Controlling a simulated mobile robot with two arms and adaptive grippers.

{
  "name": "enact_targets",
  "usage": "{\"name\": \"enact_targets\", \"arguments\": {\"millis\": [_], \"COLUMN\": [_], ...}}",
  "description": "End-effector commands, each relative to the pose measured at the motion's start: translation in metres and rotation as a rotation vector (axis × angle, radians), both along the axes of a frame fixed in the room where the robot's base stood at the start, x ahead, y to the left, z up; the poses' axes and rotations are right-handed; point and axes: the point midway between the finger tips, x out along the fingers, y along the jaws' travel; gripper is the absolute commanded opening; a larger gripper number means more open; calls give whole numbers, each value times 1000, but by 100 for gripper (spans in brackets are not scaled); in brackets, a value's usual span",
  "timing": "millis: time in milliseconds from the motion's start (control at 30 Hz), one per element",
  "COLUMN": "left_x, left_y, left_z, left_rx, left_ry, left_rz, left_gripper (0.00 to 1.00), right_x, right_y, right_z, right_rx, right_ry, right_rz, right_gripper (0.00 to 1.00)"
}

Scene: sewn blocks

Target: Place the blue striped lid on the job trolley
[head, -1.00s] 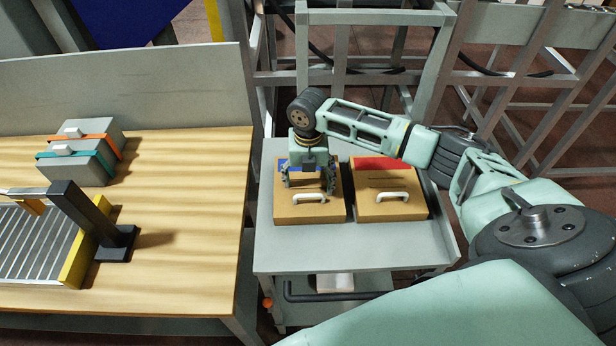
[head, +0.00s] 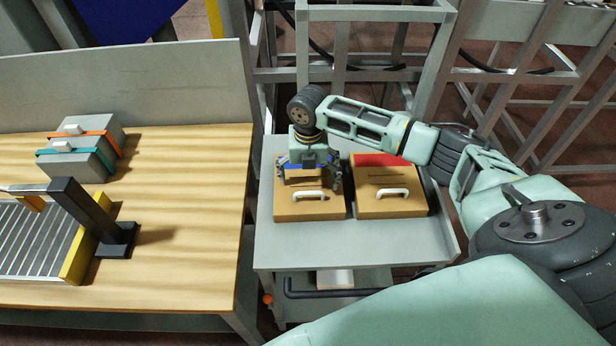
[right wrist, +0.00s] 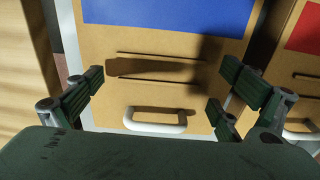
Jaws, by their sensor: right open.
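The blue striped lid (head: 290,208), tan with a blue band and a white handle, lies on the left part of the grey job trolley (head: 300,245). My right gripper (head: 311,180) is open and empty over the lid, its fingers spread apart and partly covering the blue band. In the right wrist view the lid (right wrist: 160,93) lies between and beyond the open fingers, its white handle between them. My left gripper is not in view.
A tan lid with a red band (head: 388,208) lies close on the right of the trolley top. Left is a wooden table (head: 190,230) with grey boxes (head: 88,158) and a slatted rack (head: 35,240). The trolley's front strip is clear. Metal frames stand behind.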

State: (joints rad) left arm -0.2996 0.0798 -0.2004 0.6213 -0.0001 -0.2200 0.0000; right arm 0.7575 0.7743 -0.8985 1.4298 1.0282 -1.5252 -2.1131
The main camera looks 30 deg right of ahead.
Motion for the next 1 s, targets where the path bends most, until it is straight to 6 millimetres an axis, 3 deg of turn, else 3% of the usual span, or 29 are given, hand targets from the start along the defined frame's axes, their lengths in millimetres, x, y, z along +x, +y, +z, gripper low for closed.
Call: {"name": "enact_targets", "arguments": {"millis": [167, 400, 600, 1000], "left_x": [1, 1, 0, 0], "left_y": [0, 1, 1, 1], "left_z": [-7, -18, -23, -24], "left_rx": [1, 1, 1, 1], "left_ry": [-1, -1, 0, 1], "left_rz": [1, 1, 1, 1], "left_gripper": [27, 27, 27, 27], "right_x": [2, 2, 1, 0], "right_y": [0, 0, 0, -1], "right_z": [24, 76, 108, 121], "right_rx": [0, 1, 1, 0], "right_ry": [-5, -6, -3, 0], "right_rz": [-1, 0, -1, -1], "right_gripper": [96, 96, 96, 96]}}
